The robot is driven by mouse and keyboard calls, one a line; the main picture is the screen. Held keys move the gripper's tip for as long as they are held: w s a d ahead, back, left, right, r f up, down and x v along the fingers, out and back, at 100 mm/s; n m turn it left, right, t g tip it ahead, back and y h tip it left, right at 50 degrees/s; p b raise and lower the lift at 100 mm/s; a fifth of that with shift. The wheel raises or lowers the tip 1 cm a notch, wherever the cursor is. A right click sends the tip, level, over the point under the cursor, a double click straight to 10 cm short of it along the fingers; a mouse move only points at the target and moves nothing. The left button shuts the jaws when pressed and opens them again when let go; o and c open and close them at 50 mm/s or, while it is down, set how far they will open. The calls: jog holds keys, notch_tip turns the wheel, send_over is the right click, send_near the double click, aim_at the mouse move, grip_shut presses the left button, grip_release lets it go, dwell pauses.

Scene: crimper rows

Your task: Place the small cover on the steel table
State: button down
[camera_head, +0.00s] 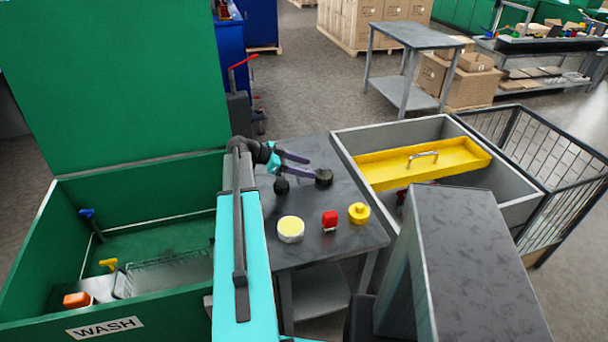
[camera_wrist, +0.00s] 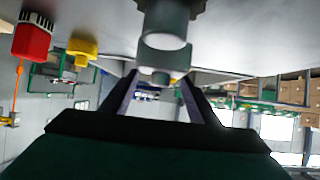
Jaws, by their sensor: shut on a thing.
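My gripper (camera_head: 308,167) is over the back of the dark grey metal table (camera_head: 338,243), its two purple fingers pointing right. In the wrist view my gripper (camera_wrist: 160,82) has its fingers around the end of a grey, stepped round piece (camera_wrist: 164,24). A dark round piece (camera_head: 324,178) by the fingertips in the head view is probably this piece. I cannot tell whether it is the small cover or whether it touches the tabletop.
On the table stand another dark piece (camera_head: 281,186), a pale yellow round piece (camera_head: 291,229), a red block (camera_head: 330,220) and a yellow knob (camera_head: 359,213). A green wash bin (camera_head: 105,325) is left, a wire cage (camera_head: 545,150) right. Another grey table (camera_head: 418,36) stands behind.

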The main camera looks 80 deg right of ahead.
jog(key=shift+f+p, duration=0.35)
jog(key=shift+f, duration=1)
jog(key=shift+f, duration=0.15)
jog(key=c, duration=0.7)
grip_release()
jog(key=shift+r, duration=0.2)
jog(key=shift+w+a, duration=0.1)
jog(key=shift+w, duration=0.25)
jog(key=b+v, duration=0.3)
jog(key=v, duration=0.7)
jog(key=shift+s+b, duration=0.1)
jog(key=shift+b, duration=0.25)
jog(key=shift+v, duration=0.75)
jog(key=shift+s+r, duration=0.1)
jog(key=shift+r, duration=0.05)
